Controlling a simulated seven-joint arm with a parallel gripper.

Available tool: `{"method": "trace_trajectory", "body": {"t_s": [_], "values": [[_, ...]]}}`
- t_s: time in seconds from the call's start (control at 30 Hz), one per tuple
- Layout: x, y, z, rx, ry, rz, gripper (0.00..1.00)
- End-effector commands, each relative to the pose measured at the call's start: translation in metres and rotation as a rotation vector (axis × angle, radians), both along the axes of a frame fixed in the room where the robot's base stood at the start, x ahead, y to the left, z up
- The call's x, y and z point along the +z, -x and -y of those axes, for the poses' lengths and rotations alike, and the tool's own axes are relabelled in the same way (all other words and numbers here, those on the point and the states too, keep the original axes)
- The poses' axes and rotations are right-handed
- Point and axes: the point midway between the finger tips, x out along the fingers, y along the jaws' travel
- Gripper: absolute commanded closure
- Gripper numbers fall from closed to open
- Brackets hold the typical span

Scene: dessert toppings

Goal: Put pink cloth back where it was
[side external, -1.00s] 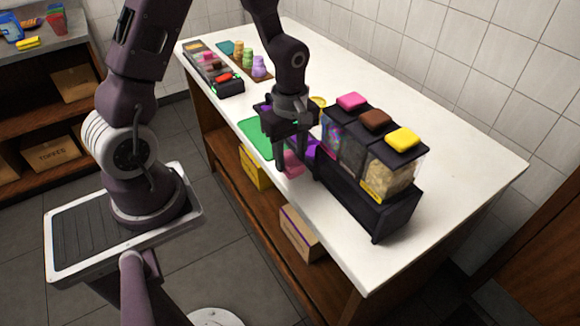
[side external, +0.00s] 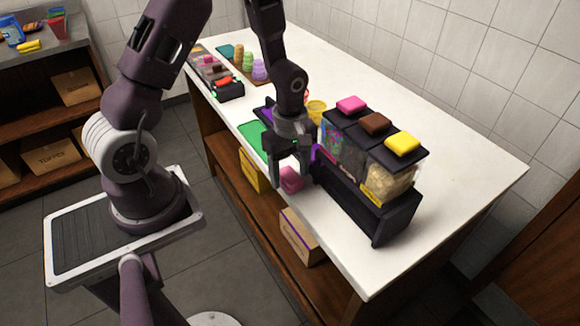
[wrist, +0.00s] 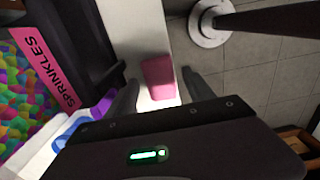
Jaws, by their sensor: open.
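The pink cloth (side external: 291,179), a small folded block, lies on the white counter close to its front edge, beside the dark topping dispenser. It also shows in the wrist view (wrist: 159,77), ahead of my fingers and roughly centred between them. My gripper (side external: 290,176) is open and points down at the cloth, with one finger on either side of it in the picture. In the wrist view my fingers (wrist: 160,95) are spread, with no contact with the cloth visible. Whether the fingertips reach down to the counter is hard to tell.
The dispenser (side external: 365,197) with pink, brown and yellow lids stands close to the right of my gripper. A green mat (side external: 253,136) and a yellow cup (side external: 316,112) are behind. The counter (side external: 460,175) is clear at the right. The floor lies beyond the front edge.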

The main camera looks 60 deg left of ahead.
Motion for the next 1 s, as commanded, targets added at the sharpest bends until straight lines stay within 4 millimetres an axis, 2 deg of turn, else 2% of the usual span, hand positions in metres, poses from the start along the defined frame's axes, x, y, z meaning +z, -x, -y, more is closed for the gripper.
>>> {"method": "trace_trajectory", "body": {"t_s": [0.17,0.5,0.77,0.87,0.97,1.0], "values": [[0.023,-0.002,-0.001,0.001,-0.002,0.006,0.38],[0.095,-0.001,0.000,0.000,-0.001,0.007,0.38],[0.125,0.000,0.001,-0.020,-0.004,0.010,0.38],[0.154,0.010,0.008,-0.183,-0.029,0.063,0.38],[0.200,0.037,0.022,-0.511,-0.089,0.157,0.38],[0.217,0.052,0.029,-0.664,-0.121,0.196,0.38]]}}
